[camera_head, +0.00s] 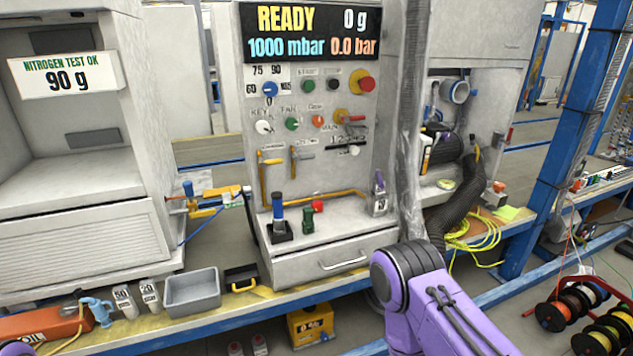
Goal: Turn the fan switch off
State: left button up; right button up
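The fan switch (291,123) is a round green knob under a "FAN" label on the upright grey control panel (330,185). It sits between the white key switch (263,127) on its left and an orange knob (317,121) on its right. Its exact setting is too small to tell. A purple link of my own arm comes in at the lower right, in front of the bench and well below the panel's knobs. Neither gripper shows, and nothing of mine touches the switch.
Above the panel, a display (312,32) reads "READY", "0 g", "1000 mbar" and "0.0 bar". A red emergency button (367,84), a red-handled main switch (350,118) and yellow pipes are close by. A grey bin (193,291) stands on the bench. A blue post (567,140) rises at the right.

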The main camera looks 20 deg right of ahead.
aim_at(291, 124)
jog(key=k, duration=0.65)
jog(key=z, duration=0.55)
jog(key=i, duration=0.55)
jog(key=z, duration=0.7)
jog(key=i, duration=0.9)
jog(key=u, duration=0.25)
